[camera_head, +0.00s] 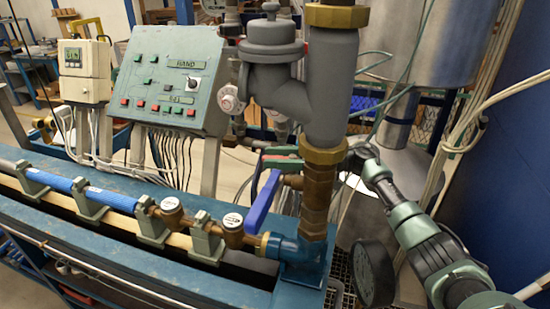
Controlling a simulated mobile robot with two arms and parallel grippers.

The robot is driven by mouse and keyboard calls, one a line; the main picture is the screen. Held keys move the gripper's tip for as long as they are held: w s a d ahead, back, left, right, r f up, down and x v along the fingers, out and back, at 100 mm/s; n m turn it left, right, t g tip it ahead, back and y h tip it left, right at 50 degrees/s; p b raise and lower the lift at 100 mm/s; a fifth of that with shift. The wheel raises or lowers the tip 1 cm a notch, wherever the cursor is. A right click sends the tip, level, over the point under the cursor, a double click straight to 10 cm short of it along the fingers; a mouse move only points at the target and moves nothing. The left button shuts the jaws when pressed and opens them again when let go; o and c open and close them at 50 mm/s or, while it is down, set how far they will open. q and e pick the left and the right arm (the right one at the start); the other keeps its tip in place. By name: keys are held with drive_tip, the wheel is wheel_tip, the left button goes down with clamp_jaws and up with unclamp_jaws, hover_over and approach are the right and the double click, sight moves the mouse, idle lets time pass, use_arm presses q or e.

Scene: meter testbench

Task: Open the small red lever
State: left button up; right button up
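A small red lever (285,157) shows as a thin red strip just left of the brass pipe fittings, with green edges around it. The thick vertical pipe hides part of that area. My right arm comes in from the lower right and reaches up behind the brass section of the pipe. My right gripper (362,152) is at the pipe's right side, level with the lever and partly hidden by the pipe. I cannot tell whether its fingers touch the lever or how far apart they are. My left gripper is not in view.
A larger blue lever (263,203) stands tilted on the brass valve in front. A thick grey pipe (335,85) rises in the middle. A green control panel (172,80) stands at the left. A round black gauge (373,273) is beside my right arm. Cables hang at the right.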

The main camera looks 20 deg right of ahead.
sight(283, 157)
drive_tip(key=b+v, duration=0.3)
drive_tip(key=v, duration=0.4)
drive_tip(key=shift+d+f, duration=0.15)
drive_tip(key=shift+d, duration=0.15)
drive_tip(key=shift+s+d, duration=0.15)
drive_tip(key=shift+r, duration=0.2)
